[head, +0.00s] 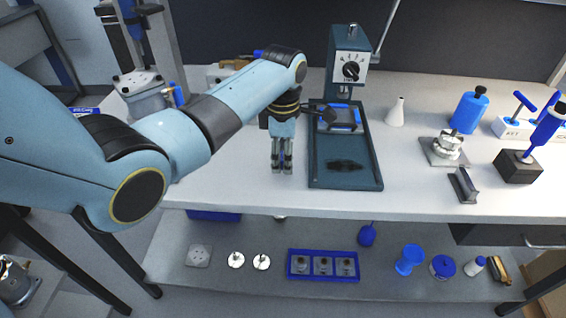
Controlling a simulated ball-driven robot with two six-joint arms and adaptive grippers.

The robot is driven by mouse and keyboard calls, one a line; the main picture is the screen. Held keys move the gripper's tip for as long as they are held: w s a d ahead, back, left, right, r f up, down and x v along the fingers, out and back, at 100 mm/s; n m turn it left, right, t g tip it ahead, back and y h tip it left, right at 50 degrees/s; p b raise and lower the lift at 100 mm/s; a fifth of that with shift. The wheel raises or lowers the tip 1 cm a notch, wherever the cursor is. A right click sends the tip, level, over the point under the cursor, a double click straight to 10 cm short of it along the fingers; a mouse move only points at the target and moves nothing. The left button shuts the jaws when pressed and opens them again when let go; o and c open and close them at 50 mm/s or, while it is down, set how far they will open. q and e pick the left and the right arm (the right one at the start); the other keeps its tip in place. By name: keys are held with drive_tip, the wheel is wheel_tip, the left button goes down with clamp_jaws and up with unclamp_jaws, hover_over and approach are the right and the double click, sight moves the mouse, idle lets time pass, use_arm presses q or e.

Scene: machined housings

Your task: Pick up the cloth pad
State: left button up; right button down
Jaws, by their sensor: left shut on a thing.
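My left gripper (282,164) points down above the white bench top, just left of the green tray. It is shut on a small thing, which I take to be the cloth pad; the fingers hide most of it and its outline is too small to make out. No other cloth pad shows clearly on the bench. My right gripper is not in view.
The green tray (373,172) under a press (348,62) holds a dark flat piece (345,165). The bench front edge is clear. A lower shelf holds a blue bin (323,278).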

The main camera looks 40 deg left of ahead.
use_arm(q)
drive_tip(key=w+d+r+b, duration=0.1)
drive_tip(key=w+d+r, duration=0.1)
drive_tip(key=d+r, duration=0.6)
drive_tip(key=d, duration=0.3)
drive_tip(key=shift+w+d+r+b, duration=0.2)
drive_tip(key=shift+w+b, duration=0.15)
drive_tip(key=shift+w, duration=0.05)
